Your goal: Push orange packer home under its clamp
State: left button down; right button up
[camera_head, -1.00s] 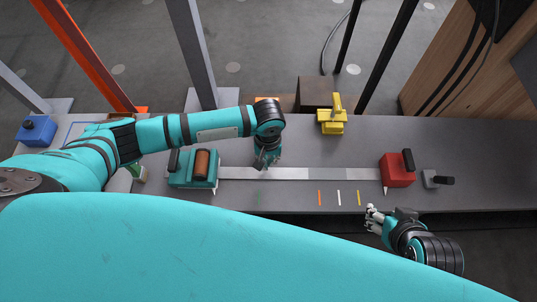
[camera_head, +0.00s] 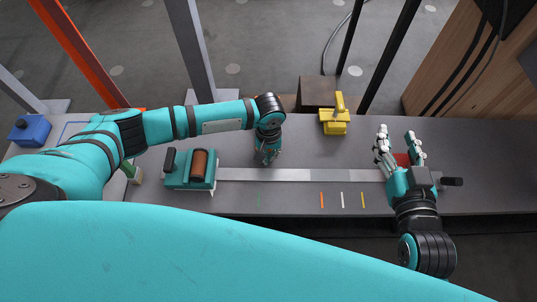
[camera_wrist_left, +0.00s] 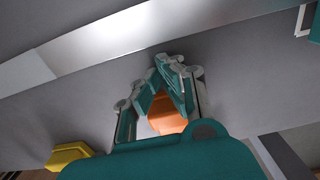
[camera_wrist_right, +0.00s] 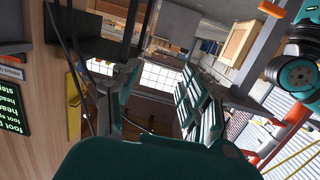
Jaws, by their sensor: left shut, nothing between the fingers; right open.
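An orange piece (camera_wrist_left: 166,114) shows between and beyond the fingers of my left gripper in the left wrist view. I cannot tell whether it is the packer. My left gripper (camera_head: 266,158) is shut and empty, pointing down near the strip's far edge in the head view; it also shows in the left wrist view (camera_wrist_left: 165,65). My left arm hides the orange piece in the head view. My right gripper (camera_head: 399,137) is open over a red block (camera_head: 402,159), which it mostly hides. No clamp is clearly identifiable.
A pale strip (camera_head: 300,175) runs along the grey bench (camera_head: 230,195). A teal block (camera_head: 176,183) with a brown roller stands at its left end. A yellow block with a handle (camera_head: 335,124) stands near the far edge. Coloured marks (camera_head: 342,200) line the front.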

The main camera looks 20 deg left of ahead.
jog(key=shift+r, duration=0.1)
